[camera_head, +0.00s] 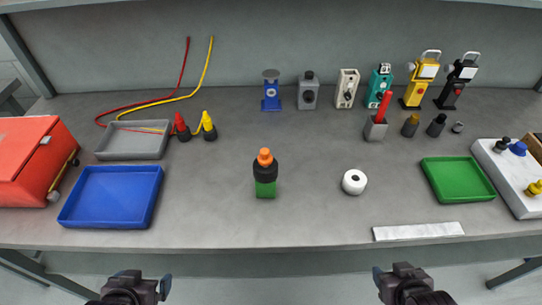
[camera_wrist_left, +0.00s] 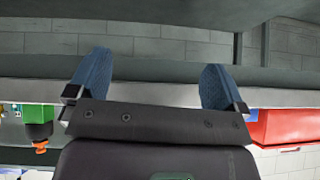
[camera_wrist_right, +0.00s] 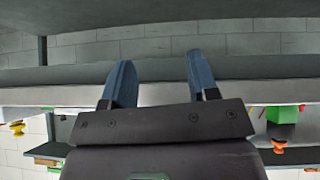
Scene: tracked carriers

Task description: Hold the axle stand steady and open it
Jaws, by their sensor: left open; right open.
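An upright piece with a green block base, black collar and orange top (camera_head: 265,172) stands alone at the middle of the bench; I take it to be the axle stand. It shows upside down at the left edge of the left wrist view (camera_wrist_left: 38,131) and the right edge of the right wrist view (camera_wrist_right: 282,120). My left gripper (camera_head: 147,283) is open and empty in front of the bench's front edge, left of the piece. My right gripper (camera_head: 391,274) is open and empty in front of the edge, right of it. Neither touches anything.
A white roll (camera_head: 354,182) stands right of the piece. A blue tray (camera_head: 110,196), grey tray (camera_head: 132,145) and red box (camera_head: 30,160) are left; a green tray (camera_head: 457,180) and white strip (camera_head: 418,231) are right. Devices line the back. Bench around the piece is clear.

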